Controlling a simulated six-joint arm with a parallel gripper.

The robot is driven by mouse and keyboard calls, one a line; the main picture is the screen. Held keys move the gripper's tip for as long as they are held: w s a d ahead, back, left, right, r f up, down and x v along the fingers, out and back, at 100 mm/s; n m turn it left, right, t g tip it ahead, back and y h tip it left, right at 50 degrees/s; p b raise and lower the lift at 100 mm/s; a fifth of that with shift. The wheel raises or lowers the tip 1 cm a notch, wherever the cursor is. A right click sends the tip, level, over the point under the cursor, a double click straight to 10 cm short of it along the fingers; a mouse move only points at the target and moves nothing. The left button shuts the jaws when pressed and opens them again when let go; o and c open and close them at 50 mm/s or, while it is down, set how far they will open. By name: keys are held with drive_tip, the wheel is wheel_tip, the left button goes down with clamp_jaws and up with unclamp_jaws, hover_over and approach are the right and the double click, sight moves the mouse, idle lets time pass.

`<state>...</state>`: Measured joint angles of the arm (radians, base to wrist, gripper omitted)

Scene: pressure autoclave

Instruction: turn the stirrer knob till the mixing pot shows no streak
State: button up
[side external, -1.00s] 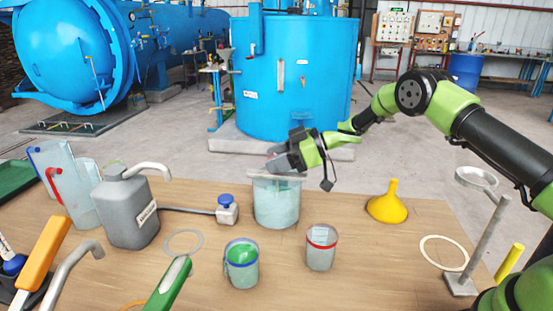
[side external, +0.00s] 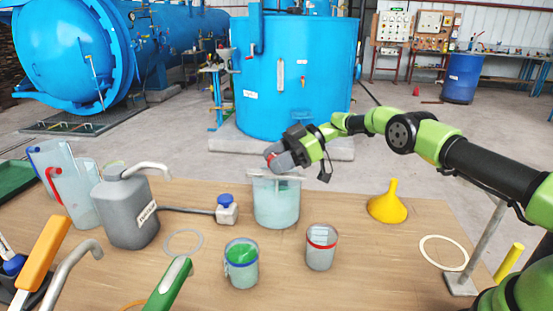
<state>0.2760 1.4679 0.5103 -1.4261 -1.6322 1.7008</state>
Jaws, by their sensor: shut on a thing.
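The mixing pot (side external: 276,206) is a clear vessel with pale blue-green contents, upright at the middle of the table's far side. A flat grey bar (side external: 262,174) lies across its rim. My gripper (side external: 276,161) is just above the bar, tilted, with its jaws shut on the stirrer knob. The jaws hide most of the knob; only a small reddish patch shows at their left tip. The contents look fairly even in colour, but the view is too small to tell whether a fine streak remains.
A blue-capped block (side external: 227,210) and grey jug (side external: 128,208) stand left of the pot. A yellow funnel (side external: 388,205) is to the right. A post (side external: 481,240) stands near my arm.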

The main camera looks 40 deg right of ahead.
drive_tip(key=shift+r, duration=0.1)
idle(0.3)
drive_tip(key=o, duration=0.9)
drive_tip(key=v, duration=0.9)
drive_tip(key=shift+s+d, duration=0.15)
drive_tip(key=shift+d, duration=0.25)
